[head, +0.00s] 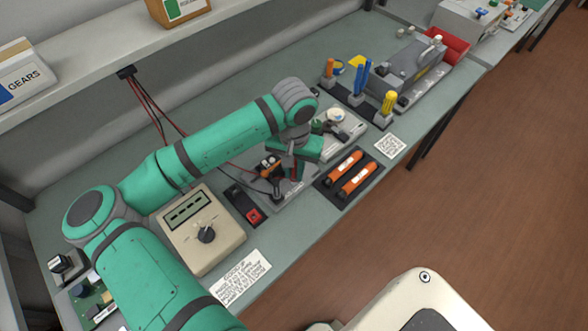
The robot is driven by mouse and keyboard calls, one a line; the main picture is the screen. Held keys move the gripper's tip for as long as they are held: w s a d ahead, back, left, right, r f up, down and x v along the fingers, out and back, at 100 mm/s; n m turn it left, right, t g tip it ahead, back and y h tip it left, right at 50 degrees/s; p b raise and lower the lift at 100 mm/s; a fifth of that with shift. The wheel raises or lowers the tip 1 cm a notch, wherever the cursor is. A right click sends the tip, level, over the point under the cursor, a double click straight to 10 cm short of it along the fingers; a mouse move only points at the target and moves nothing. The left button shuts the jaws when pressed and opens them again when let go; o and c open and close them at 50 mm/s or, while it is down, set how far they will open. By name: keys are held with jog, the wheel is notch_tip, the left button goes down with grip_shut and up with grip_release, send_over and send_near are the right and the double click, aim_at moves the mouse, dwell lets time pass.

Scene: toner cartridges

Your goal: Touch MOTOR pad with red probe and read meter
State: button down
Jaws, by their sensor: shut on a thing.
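My gripper (290,171) is at the end of the green arm, low over a grey fixture plate (273,204) in the middle of the bench. It is shut on the red probe, which is largely hidden by the hand; only a little red shows there. Whether the tip touches anything cannot be told. The MOTOR pad cannot be made out. The beige meter (226,236) stands left of the gripper, with a display (187,211) and a dark knob (206,234). The display's reading is too small to read.
A black strip with a red part (252,215) lies between meter and plate. Two orange cartridges (358,178) lie on a dark mat to the right. Blue, orange and yellow-handled tools (361,78) stand in a rack behind. Red and dark leads (150,105) hang from the shelf.

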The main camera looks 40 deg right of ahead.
jog(key=shift+f, duration=0.55)
dwell(1.0)
jog(key=shift+r, duration=3.55)
